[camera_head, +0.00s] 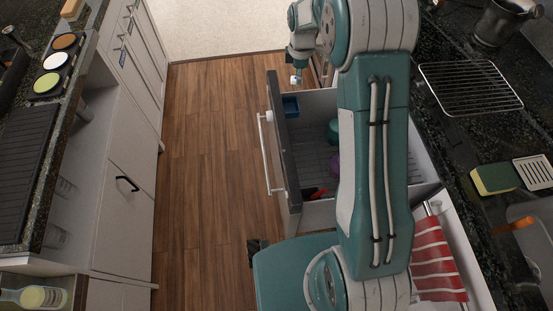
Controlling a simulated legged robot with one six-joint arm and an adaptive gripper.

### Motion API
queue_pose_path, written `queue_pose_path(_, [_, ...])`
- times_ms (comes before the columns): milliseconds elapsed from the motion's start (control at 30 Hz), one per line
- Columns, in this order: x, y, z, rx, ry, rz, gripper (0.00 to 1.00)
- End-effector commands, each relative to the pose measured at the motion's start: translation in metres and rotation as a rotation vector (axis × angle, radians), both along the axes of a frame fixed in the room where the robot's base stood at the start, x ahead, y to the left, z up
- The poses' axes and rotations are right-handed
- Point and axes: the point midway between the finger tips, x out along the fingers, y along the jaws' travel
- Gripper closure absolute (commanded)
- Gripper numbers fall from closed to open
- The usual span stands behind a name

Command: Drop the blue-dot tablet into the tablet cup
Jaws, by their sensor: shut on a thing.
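My arm reaches away over an open drawer (307,215). My gripper (296,72) is small and partly hidden by my own arm, near the drawer's far end. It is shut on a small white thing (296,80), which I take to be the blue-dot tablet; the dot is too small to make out.
A wire rack (470,88) and a sponge (493,179) lie on the right counter. The wooden floor (215,150) is clear.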

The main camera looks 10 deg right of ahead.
Motion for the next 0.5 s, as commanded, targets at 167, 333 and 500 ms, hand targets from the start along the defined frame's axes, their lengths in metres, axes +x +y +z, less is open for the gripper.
queue_pose_path(167, [0.0002, 0.0005, -0.0028, 0.000, -0.001, 0.001, 0.92])
queue_pose_path(333, [0.0002, 0.0005, -0.0026, 0.000, -0.001, 0.000, 0.54])
queue_pose_path(500, [0.0002, 0.0005, -0.0024, 0.000, -0.001, 0.000, 0.27])
